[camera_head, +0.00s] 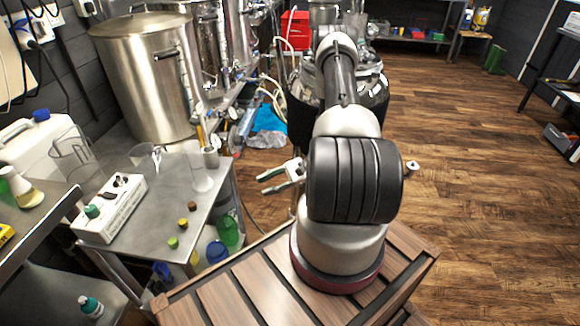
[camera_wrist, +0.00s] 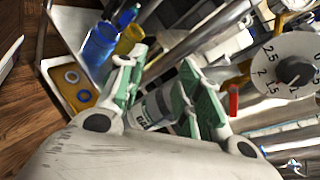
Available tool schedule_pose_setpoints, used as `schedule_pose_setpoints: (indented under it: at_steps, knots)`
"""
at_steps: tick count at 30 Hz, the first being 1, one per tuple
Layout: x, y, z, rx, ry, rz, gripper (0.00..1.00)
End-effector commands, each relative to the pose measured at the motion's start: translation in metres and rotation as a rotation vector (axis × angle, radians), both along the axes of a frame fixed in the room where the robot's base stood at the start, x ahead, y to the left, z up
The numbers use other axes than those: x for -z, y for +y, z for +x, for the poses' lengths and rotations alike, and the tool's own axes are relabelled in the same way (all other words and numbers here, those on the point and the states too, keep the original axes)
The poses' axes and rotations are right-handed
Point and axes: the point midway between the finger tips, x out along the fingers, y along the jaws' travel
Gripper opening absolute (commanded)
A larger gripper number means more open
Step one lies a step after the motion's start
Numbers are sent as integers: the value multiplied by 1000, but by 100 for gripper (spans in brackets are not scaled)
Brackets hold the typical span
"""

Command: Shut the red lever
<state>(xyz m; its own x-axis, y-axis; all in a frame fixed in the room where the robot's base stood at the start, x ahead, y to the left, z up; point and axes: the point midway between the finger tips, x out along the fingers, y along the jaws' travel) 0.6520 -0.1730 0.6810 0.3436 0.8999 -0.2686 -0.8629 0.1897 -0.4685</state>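A small red lever (camera_wrist: 233,100) shows in the wrist view, just right of my gripper's right finger and beside metal pipework. I cannot make out the red lever in the head view. My gripper (camera_wrist: 163,62) has its two green-padded fingers spread apart, with no object held between them. In the head view my gripper (camera_head: 268,183) reaches left of my arm, beyond the right edge of the steel table, pointing left. Whether the right finger touches the lever cannot be told.
A white numbered dial (camera_wrist: 290,70) and steel pipes lie right of the lever in the wrist view. Blue and yellow bottles (camera_wrist: 100,42) stand at upper left. In the head view, a steel table (camera_head: 165,235) holds glassware, and a large kettle (camera_head: 150,80) stands behind.

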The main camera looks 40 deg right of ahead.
Motion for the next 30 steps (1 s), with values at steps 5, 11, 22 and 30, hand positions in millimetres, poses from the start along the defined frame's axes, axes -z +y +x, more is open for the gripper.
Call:
schedule_pose_setpoints:
  at_steps: [5,11,22,30]
  knots:
    - [-20,3,-31,-134,98,-61,35]
    - [-48,0,-63,-284,177,-158,35]
    - [-112,-12,-97,-534,188,-376,35]
    - [-142,-10,-95,-594,141,-440,35]
